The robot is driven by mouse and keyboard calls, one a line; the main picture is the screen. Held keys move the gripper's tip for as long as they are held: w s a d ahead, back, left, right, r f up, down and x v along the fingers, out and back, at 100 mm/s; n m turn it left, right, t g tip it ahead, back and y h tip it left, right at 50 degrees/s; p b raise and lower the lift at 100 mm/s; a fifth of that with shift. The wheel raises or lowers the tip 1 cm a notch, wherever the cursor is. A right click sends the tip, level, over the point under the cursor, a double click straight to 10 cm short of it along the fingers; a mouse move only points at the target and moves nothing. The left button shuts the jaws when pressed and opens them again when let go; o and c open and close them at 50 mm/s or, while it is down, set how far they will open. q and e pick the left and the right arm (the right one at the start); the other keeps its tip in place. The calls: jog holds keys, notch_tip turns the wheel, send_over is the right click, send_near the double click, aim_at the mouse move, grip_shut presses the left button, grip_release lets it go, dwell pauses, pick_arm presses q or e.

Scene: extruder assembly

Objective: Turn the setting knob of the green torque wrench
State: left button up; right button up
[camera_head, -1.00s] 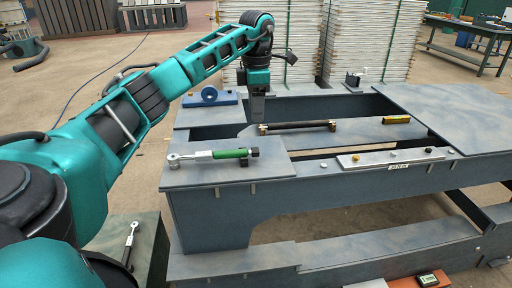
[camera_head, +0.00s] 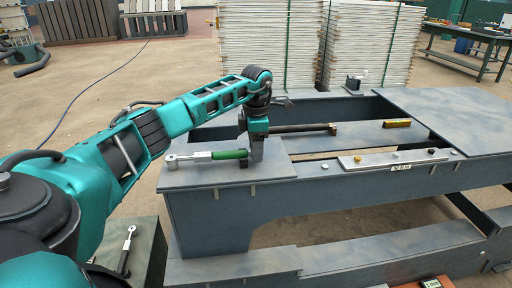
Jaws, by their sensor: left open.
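The green torque wrench (camera_head: 229,154) lies on the left end of the grey workbench, its silver ring end pointing left and its green handle pointing right. A small dark support (camera_head: 244,163) shows under the handle end. My left gripper (camera_head: 257,157) points down at the right end of the wrench and is open. It covers the knob end of the handle, so I cannot see the knob or tell whether the fingers touch it. My right gripper is not in view.
A dark rod (camera_head: 300,128) lies behind the wrench, partly covered by my arm. A light plate with small knobs (camera_head: 375,163) and a yellow block (camera_head: 397,123) are to the right. The bench (camera_head: 320,185) has open gaps. A second wrench (camera_head: 128,240) lies on a low box.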

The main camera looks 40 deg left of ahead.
pick_arm(q)
grip_shut()
dwell(0.4)
